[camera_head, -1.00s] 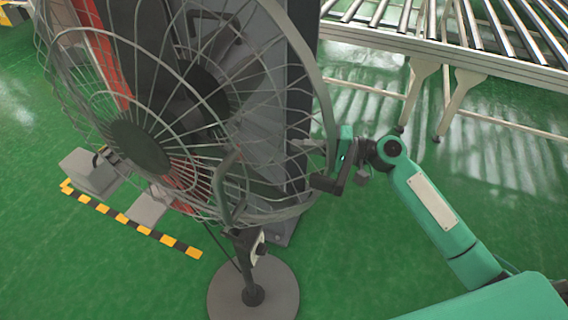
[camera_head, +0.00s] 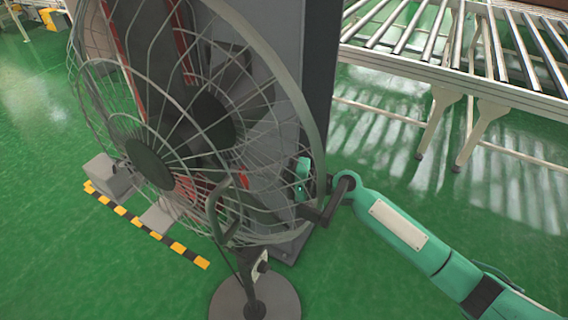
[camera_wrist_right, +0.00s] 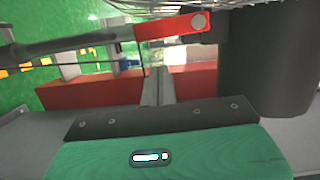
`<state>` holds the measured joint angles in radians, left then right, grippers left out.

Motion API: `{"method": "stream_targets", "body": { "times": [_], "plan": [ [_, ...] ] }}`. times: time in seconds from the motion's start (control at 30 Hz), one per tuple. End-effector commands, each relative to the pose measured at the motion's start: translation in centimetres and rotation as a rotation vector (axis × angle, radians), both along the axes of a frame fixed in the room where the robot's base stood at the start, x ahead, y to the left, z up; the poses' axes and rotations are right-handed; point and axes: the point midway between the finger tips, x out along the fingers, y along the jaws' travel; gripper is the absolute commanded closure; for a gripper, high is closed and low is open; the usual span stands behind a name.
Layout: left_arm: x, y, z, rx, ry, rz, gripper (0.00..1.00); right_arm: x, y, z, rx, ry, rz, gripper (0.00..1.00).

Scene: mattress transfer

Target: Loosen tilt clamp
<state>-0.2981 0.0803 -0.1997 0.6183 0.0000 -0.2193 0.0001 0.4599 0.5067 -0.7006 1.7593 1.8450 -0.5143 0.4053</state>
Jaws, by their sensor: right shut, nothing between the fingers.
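The fan's round wire cage (camera_head: 195,120) fills the left and middle of the head view, on a pole above a round base (camera_head: 256,301). My right gripper (camera_wrist_right: 158,85) is shut and empty in the wrist view. In the head view its teal body shows at the cage's right rim, partly covered by wires; its fingertips are hidden. In the wrist view, a red piece with a round grey end (camera_wrist_right: 199,22) crosses above the fingers, beside a dark cylinder (camera_wrist_right: 266,65). I cannot tell for sure which part is the tilt clamp. My left gripper is not in view.
A roller conveyor (camera_head: 450,65) stands at the upper right. A tall grey machine (camera_head: 318,60) stands close behind the fan. Yellow and black floor tape (camera_head: 150,228) runs at the lower left. Green floor is open right of the fan.

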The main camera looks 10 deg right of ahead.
Motion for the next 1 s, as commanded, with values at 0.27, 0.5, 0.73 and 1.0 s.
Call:
{"method": "stream_targets", "body": {
  "times": [0.27,0.5,0.73,1.0],
  "plan": [
    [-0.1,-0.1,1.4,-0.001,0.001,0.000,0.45,-1.8,1.2,0.0,0.001,0.001,0.000,1.00],
    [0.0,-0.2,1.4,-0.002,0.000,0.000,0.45,-1.9,1.3,-0.1,0.001,0.000,0.000,1.00],
    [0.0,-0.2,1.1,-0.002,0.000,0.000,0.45,-2.3,1.6,-0.3,0.018,0.022,0.000,1.00],
    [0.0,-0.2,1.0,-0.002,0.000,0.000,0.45,-3.0,2.1,-0.3,0.050,0.068,0.004,1.00]
  ]
}}
